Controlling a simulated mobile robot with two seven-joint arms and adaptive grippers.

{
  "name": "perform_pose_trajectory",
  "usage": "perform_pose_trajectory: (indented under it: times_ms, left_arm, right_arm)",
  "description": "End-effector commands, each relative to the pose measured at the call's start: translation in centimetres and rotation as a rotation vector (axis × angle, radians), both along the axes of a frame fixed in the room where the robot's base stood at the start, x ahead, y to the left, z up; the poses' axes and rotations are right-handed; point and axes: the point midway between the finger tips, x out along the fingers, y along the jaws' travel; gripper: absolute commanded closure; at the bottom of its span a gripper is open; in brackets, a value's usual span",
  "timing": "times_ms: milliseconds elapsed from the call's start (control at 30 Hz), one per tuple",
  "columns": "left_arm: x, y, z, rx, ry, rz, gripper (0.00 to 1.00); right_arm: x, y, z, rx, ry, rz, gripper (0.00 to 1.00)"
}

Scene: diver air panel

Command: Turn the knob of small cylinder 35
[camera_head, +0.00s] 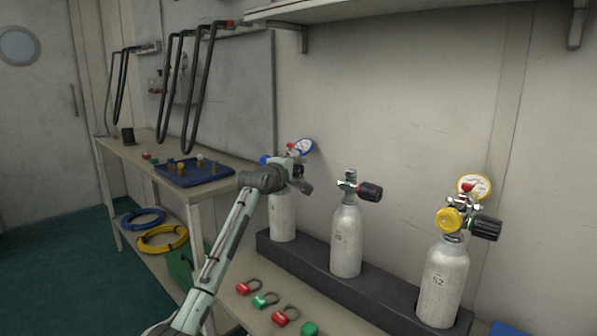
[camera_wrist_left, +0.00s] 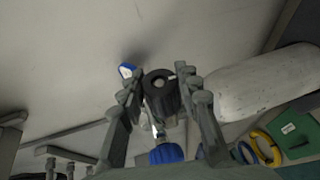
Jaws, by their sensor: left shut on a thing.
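The left small cylinder (camera_head: 283,218) is white and stands upright at the far end of the dark rack, with a blue-rimmed gauge (camera_head: 304,147) on top. I cannot read its number. My left gripper (camera_head: 302,180) is at its valve and hides part of it. In the left wrist view, the gripper is shut on the ribbed black knob (camera_wrist_left: 160,92), one finger on each side. A blue knob (camera_wrist_left: 166,153) shows just beyond. The middle cylinder (camera_head: 346,240) has a black knob (camera_head: 370,192); its label is too small to read. My right gripper is out of view.
The right cylinder (camera_head: 443,280), marked 52, has a yellow gauge and yellow knob. A bench (camera_head: 130,155) with a blue tray (camera_head: 195,174) stands left. A shelf (camera_head: 400,12) hangs above.

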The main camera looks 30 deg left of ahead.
Motion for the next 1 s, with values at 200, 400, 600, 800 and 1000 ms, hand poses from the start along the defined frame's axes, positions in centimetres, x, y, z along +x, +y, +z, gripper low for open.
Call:
perform_pose_trajectory:
  times_ms: [200,400,600,800,1000]
  left_arm:
    - [0.07,-0.09,0.14,0.025,0.107,-0.001,0.96]
    - [0.06,-0.08,0.12,0.066,0.253,-0.001,0.96]
    - [0.06,-0.10,0.03,0.105,0.393,-0.001,0.96]
    - [0.03,-0.07,-0.05,0.134,0.497,-0.002,0.96]
    - [-0.01,-0.07,-0.12,0.150,0.555,-0.001,0.96]
  right_arm:
    - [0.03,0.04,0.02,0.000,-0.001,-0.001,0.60]
    - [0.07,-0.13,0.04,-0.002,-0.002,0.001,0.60]
    - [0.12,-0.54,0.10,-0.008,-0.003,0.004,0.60]
    - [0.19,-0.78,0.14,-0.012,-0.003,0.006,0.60]
    - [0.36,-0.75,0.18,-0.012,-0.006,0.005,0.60]
